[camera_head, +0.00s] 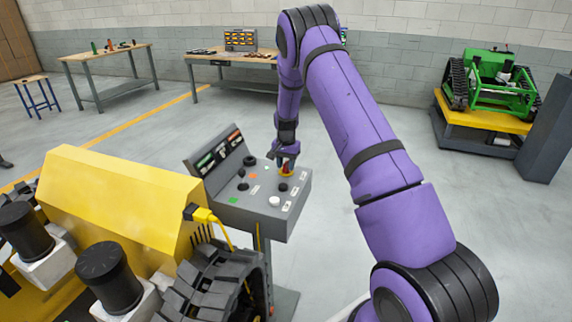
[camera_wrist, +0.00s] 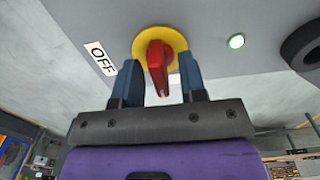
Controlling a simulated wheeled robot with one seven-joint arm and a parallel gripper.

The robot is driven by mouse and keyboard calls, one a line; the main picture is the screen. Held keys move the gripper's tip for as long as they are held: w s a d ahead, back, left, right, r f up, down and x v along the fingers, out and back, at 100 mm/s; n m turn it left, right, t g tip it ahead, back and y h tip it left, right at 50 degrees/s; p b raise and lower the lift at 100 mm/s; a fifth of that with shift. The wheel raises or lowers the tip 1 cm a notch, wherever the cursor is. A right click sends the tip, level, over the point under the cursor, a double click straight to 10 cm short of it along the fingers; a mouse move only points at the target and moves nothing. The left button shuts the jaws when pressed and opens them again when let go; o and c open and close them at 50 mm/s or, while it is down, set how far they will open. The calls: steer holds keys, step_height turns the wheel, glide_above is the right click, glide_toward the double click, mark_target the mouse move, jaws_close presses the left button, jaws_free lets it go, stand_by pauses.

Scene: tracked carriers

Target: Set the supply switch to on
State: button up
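The supply switch is a red handle (camera_wrist: 157,66) on a round yellow plate (camera_wrist: 165,37), set in a grey panel. An OFF label (camera_wrist: 101,58) is on its left in the wrist view, and the handle lies roughly upright there, slightly tilted. My gripper (camera_wrist: 160,78) has its two blue fingers on either side of the red handle, with visible gaps between. In the head view my gripper (camera_head: 285,158) points down at the right rear of the grey console (camera_head: 250,215), over the yellow plate (camera_head: 287,174). A further label behind the handle is mostly hidden.
The console carries black knobs, a white button (camera_head: 274,201) and a display board (camera_head: 217,152). A yellow tracked machine (camera_head: 125,200) stands close on the left, with a yellow cable (camera_head: 212,218) plugged in. A green tracked carrier (camera_head: 495,75) sits far right. Floor behind the console is clear.

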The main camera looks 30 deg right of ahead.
mark_target(286, 162)
step_height(286, 162, up, 11)
stand_by(0.5)
steer(key=shift+f, duration=0.15)
